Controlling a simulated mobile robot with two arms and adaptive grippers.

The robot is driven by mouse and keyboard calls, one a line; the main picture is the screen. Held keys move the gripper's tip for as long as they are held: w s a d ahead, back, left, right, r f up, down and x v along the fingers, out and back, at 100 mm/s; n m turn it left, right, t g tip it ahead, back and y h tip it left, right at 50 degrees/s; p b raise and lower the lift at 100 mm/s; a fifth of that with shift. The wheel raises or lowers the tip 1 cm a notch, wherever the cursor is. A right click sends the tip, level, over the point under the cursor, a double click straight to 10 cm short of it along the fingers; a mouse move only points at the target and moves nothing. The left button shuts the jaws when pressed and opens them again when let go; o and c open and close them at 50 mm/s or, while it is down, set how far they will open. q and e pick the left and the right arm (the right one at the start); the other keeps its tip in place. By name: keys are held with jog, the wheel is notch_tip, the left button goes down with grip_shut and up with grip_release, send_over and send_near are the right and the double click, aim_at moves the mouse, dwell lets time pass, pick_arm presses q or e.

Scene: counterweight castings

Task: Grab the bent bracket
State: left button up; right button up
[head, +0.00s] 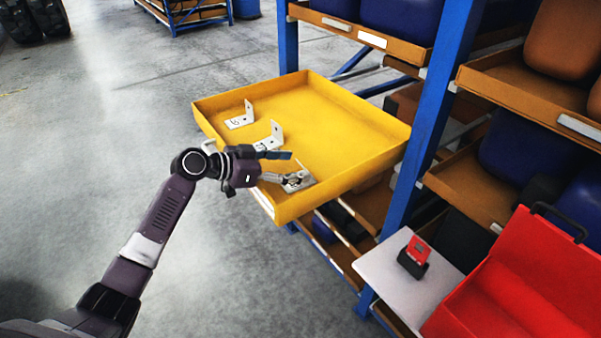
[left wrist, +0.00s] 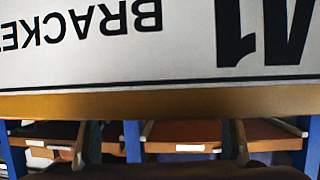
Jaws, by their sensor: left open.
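Three pale metal L-shaped brackets are in a yellow tray (head: 345,110) in the head view. The far bracket (head: 241,118) and the middle bracket (head: 272,136) each have a flange standing up. The near bracket (head: 301,182) lies by the tray's front left side, partly hidden by my left gripper. I cannot tell for sure which one is bent. My left gripper (head: 284,167) is open, its fingers reaching over the tray's left edge beside the near bracket. Whether they touch it is unclear. In the left wrist view a white label (left wrist: 140,45) reads "BRACKET" upside down.
A blue-posted rack (head: 433,95) with bins stands behind and right of the tray. A red box (head: 525,280) and a small red-and-black item (head: 414,256) on a pale board (head: 385,268) are at the lower right.

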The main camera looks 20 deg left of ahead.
pick_arm(q)
jog(key=shift+p+x, duration=0.3)
jog(key=shift+x, duration=1.15)
jog(key=shift+c, duration=0.2)
jog(key=c, duration=1.3)
jog(key=shift+r, duration=0.1)
jog(key=shift+c, duration=0.9)
